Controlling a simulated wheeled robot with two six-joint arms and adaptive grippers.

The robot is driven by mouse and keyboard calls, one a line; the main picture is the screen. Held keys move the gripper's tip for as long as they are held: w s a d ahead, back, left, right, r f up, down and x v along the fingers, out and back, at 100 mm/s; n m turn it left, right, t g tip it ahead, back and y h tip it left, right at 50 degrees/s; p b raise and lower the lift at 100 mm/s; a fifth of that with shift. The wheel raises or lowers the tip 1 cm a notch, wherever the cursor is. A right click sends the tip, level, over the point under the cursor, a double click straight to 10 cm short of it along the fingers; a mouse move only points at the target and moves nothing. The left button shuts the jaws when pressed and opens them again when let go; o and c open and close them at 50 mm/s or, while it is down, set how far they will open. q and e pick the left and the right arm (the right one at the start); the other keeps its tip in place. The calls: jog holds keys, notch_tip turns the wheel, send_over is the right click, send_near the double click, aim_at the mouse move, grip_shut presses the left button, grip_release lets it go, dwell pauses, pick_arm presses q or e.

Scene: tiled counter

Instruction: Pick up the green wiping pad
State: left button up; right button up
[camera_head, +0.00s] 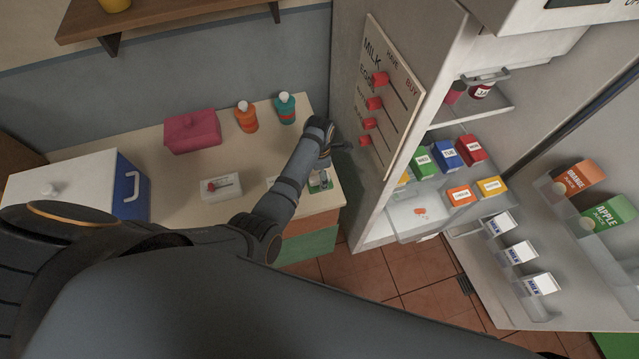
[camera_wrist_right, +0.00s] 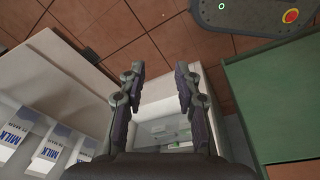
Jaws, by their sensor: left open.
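A small green item, which may be the green wiping pad (camera_head: 313,181), lies at the counter's right end in the head view, partly hidden behind my left arm. White and grey shapes sit beside it, too small to make out. My left gripper (camera_head: 338,146) is above the counter's right end, beyond the green item and close to the white board on the fridge side. It is open and nothing shows in it. No pad shows there.
The counter (camera_head: 170,173) holds a pink box (camera_head: 192,132), an orange bottle (camera_head: 246,117), a teal bottle (camera_head: 285,108) and a white container (camera_head: 222,187). The fridge stands open at right with cartons (camera_head: 520,252). A green cabinet side (camera_wrist_right: 270,100) is right of my right gripper.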

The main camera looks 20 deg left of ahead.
pick_arm(q)
notch_tip(320, 180, down, 4)
jog(key=b, duration=0.3)
jog(key=shift+s+d, duration=0.15)
jog(key=shift+r, duration=0.25)
jog(key=c, duration=0.3)
jog(key=shift+c, duration=1.4)
jog(key=c, duration=0.7)
jog(key=shift+o, duration=0.2)
pick_arm(e)
jog(key=shift+g, duration=0.3)
jog(key=s+f, duration=0.1)
jog(key=f, duration=0.1)
jog(key=s+f, duration=0.2)
jog(key=shift+s+d+f, duration=0.15)
jog(key=shift+s+f, duration=0.05)
jog(key=shift+s, duration=0.1)
